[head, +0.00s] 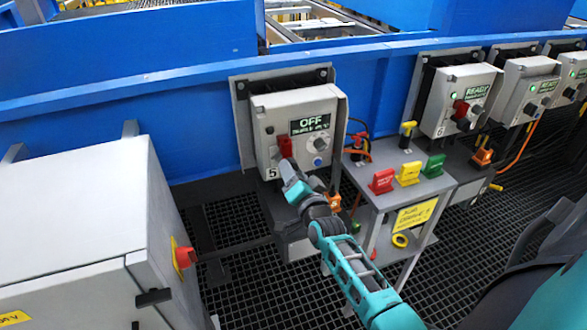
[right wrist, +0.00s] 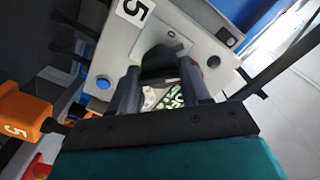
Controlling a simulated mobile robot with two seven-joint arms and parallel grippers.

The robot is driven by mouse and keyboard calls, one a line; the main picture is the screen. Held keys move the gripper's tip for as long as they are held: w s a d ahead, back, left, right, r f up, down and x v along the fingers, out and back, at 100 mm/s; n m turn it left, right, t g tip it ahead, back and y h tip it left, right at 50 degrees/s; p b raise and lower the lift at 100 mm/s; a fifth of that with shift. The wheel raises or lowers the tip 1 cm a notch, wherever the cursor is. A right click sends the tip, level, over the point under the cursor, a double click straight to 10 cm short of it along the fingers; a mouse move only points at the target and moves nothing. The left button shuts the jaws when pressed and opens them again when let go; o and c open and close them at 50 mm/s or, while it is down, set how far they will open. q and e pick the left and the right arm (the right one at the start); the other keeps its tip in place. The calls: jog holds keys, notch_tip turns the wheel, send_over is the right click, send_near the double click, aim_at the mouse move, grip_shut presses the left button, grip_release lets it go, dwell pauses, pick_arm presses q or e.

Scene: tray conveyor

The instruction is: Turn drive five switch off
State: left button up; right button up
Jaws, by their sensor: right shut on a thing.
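The drive five box (head: 265,160) is a grey box marked 5 on the blue beam in the head view. Its display (head: 310,123) reads OFF in large letters; the smaller line is too blurred to read. In the right wrist view, the fingers of my right gripper (right wrist: 160,85) reach up to the box face (right wrist: 205,35) and hide most of the handle. My left gripper is not in view.
A small stand (head: 372,203) right of the box holds red, yellow and green tags. Other drive boxes, one marked 6 (head: 440,120), show READY farther right. A grey cabinet (head: 75,225) with a red knob (head: 184,257) stands at left. An orange 5-marked piece (right wrist: 22,115) is near the gripper.

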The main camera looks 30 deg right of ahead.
jog(key=shift+n+p, duration=1.3)
jog(key=shift+n, duration=3.4)
jog(key=shift+f, duration=0.1)
jog(key=o, duration=1)
jog(key=shift+o, duration=0.2)
